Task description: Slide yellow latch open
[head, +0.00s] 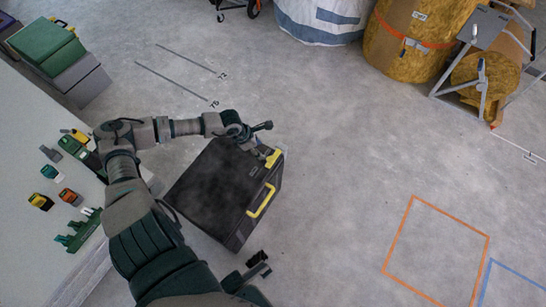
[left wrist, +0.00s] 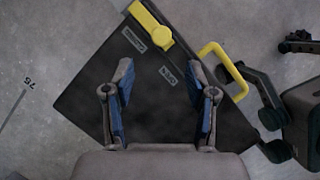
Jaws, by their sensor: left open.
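A black case (head: 222,190) stands on the concrete floor, with a yellow latch (head: 273,158) near its upper right corner and a yellow handle (head: 261,201) on its side. In the left wrist view the latch (left wrist: 151,25) lies beyond my fingertips and the handle (left wrist: 222,67) is to their right. My left gripper (head: 262,140) is open over the case by the latch; its blue-padded fingers (left wrist: 160,75) are apart with nothing between them. My right gripper (head: 258,268) shows partly at the bottom, below the case; its jaw state is unclear.
At left, a pale bench (head: 40,240) carries several small tools. Green and grey boxes (head: 60,60) stand behind it. A wrapped roll (head: 415,40) and a metal-framed stand (head: 485,75) are at the upper right. The floor right of the case is clear, with an orange outline (head: 400,225).

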